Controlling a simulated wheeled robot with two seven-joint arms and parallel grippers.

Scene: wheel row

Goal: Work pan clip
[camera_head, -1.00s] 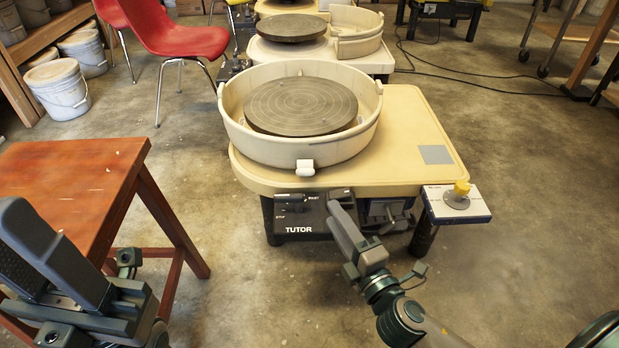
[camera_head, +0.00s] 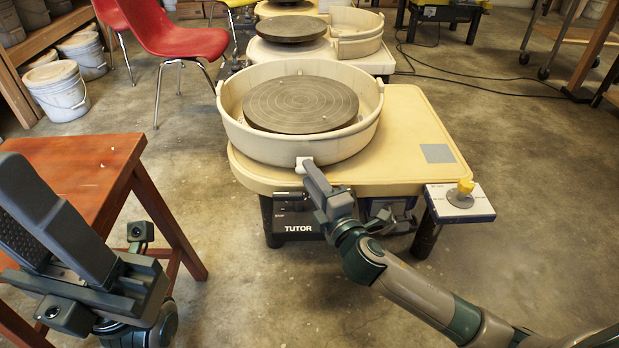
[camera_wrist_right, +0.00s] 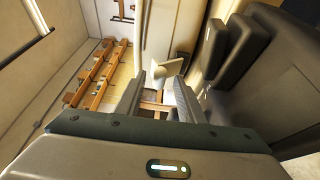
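The pan clip (camera_head: 301,165) is a small white block on the front outer wall of the cream splash pan (camera_head: 300,148). My right gripper (camera_head: 311,170) is right at the clip, its tip overlapping the clip's right side in the head view; contact cannot be told. In the right wrist view my right gripper (camera_wrist_right: 158,96) has its two fingers apart. A small pale piece shows beyond the gap, and I cannot tell whether it is the clip. My left gripper (camera_head: 55,215) is at the lower left over the red-brown table, far from the pan; its finger gap is unclear.
A dark wheel head (camera_head: 300,104) sits inside the pan on the cream wheel table (camera_head: 420,135). A side box with a yellow knob (camera_head: 465,187) is at the right. The red-brown table (camera_head: 85,165) stands left. A red chair (camera_head: 165,40) and another wheel are behind.

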